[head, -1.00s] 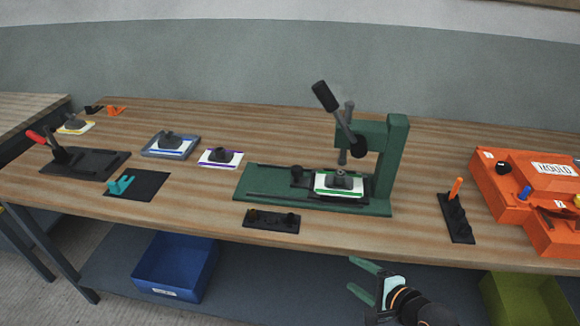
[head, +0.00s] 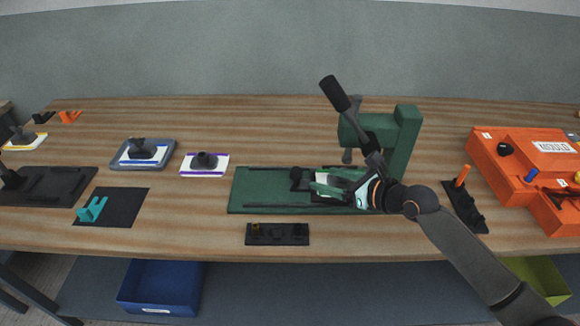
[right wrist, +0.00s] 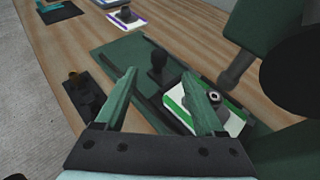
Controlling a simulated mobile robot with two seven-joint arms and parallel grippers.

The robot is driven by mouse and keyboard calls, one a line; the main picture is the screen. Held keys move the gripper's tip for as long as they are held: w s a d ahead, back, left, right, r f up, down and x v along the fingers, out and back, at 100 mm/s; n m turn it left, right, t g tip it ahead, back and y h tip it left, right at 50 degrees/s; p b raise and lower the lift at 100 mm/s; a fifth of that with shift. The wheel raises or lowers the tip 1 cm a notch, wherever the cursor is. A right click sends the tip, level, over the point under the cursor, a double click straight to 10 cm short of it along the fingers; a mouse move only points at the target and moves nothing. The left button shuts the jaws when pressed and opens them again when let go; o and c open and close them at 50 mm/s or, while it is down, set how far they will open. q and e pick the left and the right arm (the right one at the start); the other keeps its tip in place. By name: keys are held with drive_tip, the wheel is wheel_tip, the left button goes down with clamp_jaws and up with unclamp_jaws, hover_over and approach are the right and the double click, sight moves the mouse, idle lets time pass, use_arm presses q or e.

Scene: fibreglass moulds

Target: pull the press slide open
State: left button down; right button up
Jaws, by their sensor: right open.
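The green press (head: 405,140) stands on the bench with its dark lever (head: 335,94) raised to the left. Its slide lies on the long green base (head: 255,198), with a black knob (head: 296,174) at its left end. The knob also shows in the right wrist view (right wrist: 157,62). A white plate with green stripes (right wrist: 232,120) sits on the slide, partly hidden by my gripper. My right gripper (head: 320,186) is open above the slide, just right of the knob. In the right wrist view, the knob appears beyond the gap between the fingertips (right wrist: 160,80). My left gripper is out of view.
A small black rack (head: 277,234) stands in front of the base. An orange box (head: 510,165) and a dark stand with an orange peg (head: 462,200) are on the right. A purple-striped plate (head: 190,171) lies to the left. The base's left part is clear.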

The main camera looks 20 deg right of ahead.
sight(298, 172)
drive_tip(key=shift+w+a+f, duration=0.2)
drive_tip(key=shift+w, duration=0.2)
drive_tip(key=b+x, duration=0.1)
drive_tip(key=x, duration=0.9)
drive_tip(key=shift+w+a+f+b, duration=0.2)
drive_tip(key=shift+w+b, duration=0.1)
drive_tip(key=shift+b, duration=0.05)
clamp_jaws()
idle(0.7)
